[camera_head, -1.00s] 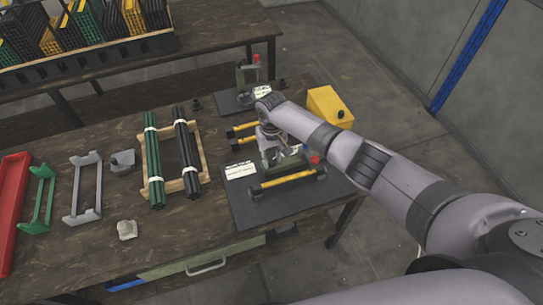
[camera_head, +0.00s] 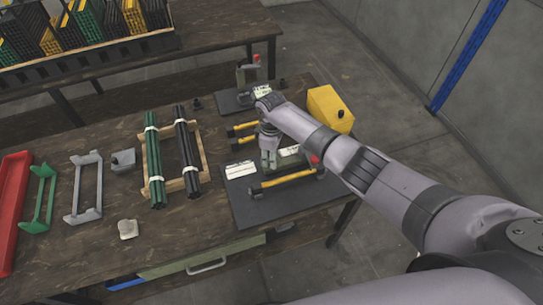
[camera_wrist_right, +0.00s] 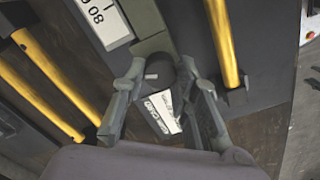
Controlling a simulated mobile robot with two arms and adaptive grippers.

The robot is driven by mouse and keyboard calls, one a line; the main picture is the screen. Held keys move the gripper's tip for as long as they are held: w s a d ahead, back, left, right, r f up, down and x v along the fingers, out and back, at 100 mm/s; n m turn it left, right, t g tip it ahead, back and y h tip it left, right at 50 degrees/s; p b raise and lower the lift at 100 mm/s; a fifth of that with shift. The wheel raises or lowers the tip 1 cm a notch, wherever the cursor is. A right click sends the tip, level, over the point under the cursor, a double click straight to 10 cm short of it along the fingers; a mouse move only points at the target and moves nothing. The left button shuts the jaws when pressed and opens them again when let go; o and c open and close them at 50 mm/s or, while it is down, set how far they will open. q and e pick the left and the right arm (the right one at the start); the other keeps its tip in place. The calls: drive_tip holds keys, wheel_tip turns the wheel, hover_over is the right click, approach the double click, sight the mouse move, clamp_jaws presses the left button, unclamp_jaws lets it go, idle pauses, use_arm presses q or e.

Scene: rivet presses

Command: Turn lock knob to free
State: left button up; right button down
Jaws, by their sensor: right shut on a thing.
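The near press stands on a dark base plate (camera_head: 245,208) on the table, with a grey-green body, yellow bars (camera_head: 287,179) and a red ball (camera_head: 314,159) at its right. My right gripper (camera_head: 268,162) reaches down over the press body. In the right wrist view its two fingers (camera_wrist_right: 162,75) are closed in on a dark round lock knob (camera_wrist_right: 158,82). A white printed label (camera_wrist_right: 163,110) shows just below the knob, its text too blurred to read. The knob is hidden by the gripper in the head view. My left gripper is not in view.
A second press (camera_head: 243,75) stands behind, near a yellow box (camera_head: 329,108). Left are green and black rod bundles on a wooden rack (camera_head: 172,188), grey and green brackets, and a red tray (camera_head: 13,200). My right arm covers the table's right edge.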

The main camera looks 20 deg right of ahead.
drive_tip(key=shift+r+n, duration=0.1)
drive_tip(key=shift+n, duration=2.2)
drive_tip(key=shift+w, duration=0.1)
drive_tip(key=c, duration=1.3)
unclamp_jaws()
wheel_tip(320, 180, up, 12)
drive_tip(key=shift+f, duration=0.1)
